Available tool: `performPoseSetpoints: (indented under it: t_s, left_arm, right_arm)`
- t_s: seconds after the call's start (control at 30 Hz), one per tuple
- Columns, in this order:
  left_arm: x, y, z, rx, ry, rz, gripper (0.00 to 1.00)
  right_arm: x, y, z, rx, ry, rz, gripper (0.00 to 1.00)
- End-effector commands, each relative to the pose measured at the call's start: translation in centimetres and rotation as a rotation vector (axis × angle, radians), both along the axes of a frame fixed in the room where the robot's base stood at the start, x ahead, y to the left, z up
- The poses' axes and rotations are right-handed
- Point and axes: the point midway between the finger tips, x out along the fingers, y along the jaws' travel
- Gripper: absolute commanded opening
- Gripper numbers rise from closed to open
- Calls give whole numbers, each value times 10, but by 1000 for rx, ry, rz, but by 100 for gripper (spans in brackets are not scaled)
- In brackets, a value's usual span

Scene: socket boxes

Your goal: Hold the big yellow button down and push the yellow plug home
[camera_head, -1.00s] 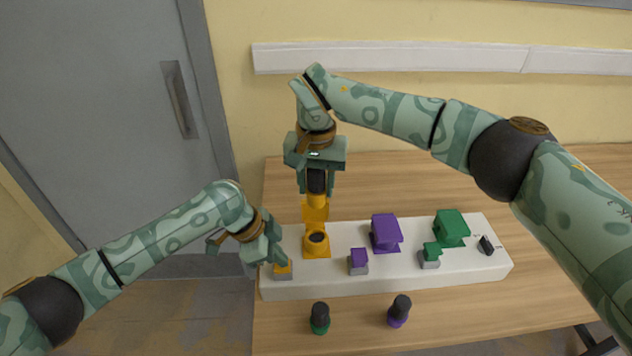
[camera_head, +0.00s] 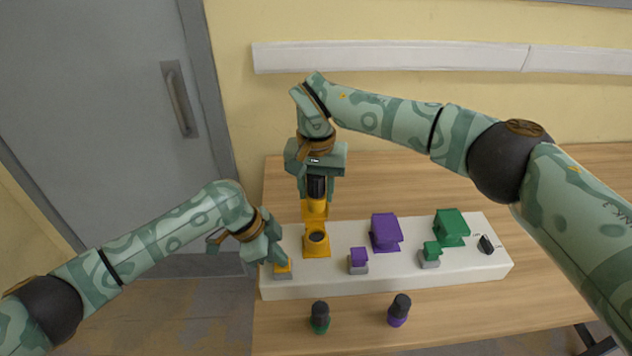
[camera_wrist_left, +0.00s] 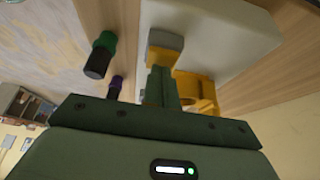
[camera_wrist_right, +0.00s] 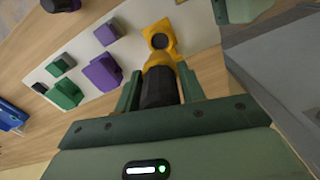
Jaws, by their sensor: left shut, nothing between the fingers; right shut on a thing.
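The yellow plug (camera_head: 316,187), with a black grip, is held upright by my right gripper (camera_head: 317,182), shut on it. The plug's black grip also shows in the right wrist view (camera_wrist_right: 159,88). It is above the yellow socket (camera_head: 317,246), whose dark hole (camera_wrist_right: 160,41) is visible, so plug and socket are apart. The yellow lid behind the socket looks raised; plug and lid overlap in the head view. My left gripper (camera_head: 279,259) is shut and empty, its fingertips on the yellow button (camera_head: 284,267). How far the button is down is unclear.
The white base (camera_head: 390,279) carries closed purple (camera_head: 385,232) and green (camera_head: 452,227) boxes, purple (camera_head: 358,257) and green (camera_head: 431,249) buttons, and a small black switch (camera_head: 486,245).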

Motion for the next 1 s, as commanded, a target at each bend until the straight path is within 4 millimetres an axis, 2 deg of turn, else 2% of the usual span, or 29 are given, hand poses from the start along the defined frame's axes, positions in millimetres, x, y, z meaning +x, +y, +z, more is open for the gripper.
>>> performPoseSetpoints:
  t_s: [0.8, 1.0]
  left_arm:
    - [-2, 1, -4, 6, 7, -2, 0]
    - [-3, 1, -5, 7, 7, -2, 0]
  right_arm:
    - [0, 1, -69, 0, 0, 0, 13]
    - [0, 0, -81, 1, -1, 0, 13]
